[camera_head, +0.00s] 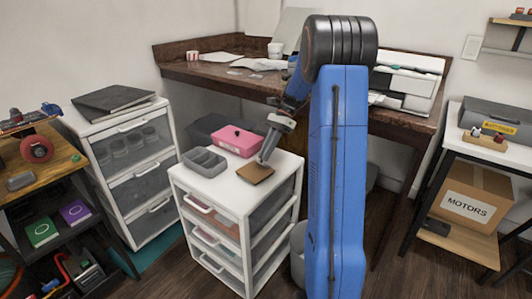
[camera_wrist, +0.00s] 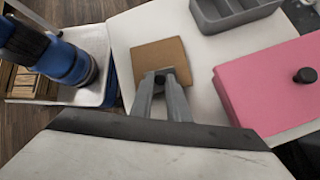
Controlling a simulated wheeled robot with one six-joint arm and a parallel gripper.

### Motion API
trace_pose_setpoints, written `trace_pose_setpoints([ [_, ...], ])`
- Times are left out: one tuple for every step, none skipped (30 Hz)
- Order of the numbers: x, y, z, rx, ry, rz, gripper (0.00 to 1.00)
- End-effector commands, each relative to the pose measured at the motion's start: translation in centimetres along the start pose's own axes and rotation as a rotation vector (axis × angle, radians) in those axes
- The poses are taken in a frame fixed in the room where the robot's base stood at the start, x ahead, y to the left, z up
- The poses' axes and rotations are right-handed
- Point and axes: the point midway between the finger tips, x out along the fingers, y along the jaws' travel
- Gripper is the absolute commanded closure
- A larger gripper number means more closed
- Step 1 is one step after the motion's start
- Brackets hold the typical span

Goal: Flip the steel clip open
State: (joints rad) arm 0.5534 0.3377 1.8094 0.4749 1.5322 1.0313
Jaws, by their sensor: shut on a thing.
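A flat brown board (camera_wrist: 160,53) lies on the white top of a drawer unit. The board also shows in the head view (camera_head: 255,175). My gripper (camera_wrist: 163,76) reaches down to the board's near edge in the wrist view, with its fingertips around a small dark part, which I take to be the steel clip (camera_wrist: 160,80). The fingers hide most of the clip, so how far it is tilted cannot be told. In the head view, my gripper (camera_head: 263,158) meets the board's back edge.
A pink box (camera_head: 237,141) with a black knob stands behind the board. A grey divided tray (camera_head: 204,162) is to its left. The white drawer unit (camera_head: 216,227) has a little clear top around the board. A dark workbench (camera_head: 190,73) stands behind.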

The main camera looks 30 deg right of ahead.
Motion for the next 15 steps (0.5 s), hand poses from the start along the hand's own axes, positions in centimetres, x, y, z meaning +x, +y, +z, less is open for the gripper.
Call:
trace_pose_setpoints([
  [0.01, 0.01, -0.03, 0.000, 0.001, 0.000, 0.83],
  [0.01, 0.01, -0.04, 0.000, 0.001, 0.000, 0.76],
  [0.01, 0.01, -0.04, 0.000, 0.001, 0.000, 0.66],
  [0.01, 0.01, -0.04, 0.001, 0.001, 0.000, 0.66],
  [0.01, 0.01, -0.03, 0.001, 0.001, 0.000, 0.66],
  [0.01, 0.01, -0.03, 0.001, 0.001, 0.000, 0.66],
  [0.01, 0.01, -0.03, 0.000, 0.001, 0.000, 0.66],
  [0.01, 0.01, -0.03, 0.000, 0.001, 0.000, 0.66],
  [0.00, 0.01, -0.03, 0.001, 0.001, 0.000, 0.66],
  [0.00, 0.01, -0.02, 0.000, 0.001, 0.000, 0.66],
  [0.00, 0.01, -0.02, 0.000, 0.001, 0.000, 0.66],
  [-0.06, 0.00, -0.02, 0.000, 0.001, 0.000, 0.66],
  [-0.14, 0.00, -0.03, 0.000, 0.001, 0.000, 0.66],
  [-0.27, -0.01, -0.03, 0.000, 0.001, -0.001, 0.66],
  [-0.53, -0.03, -0.04, 0.000, 0.001, -0.001, 0.66],
])
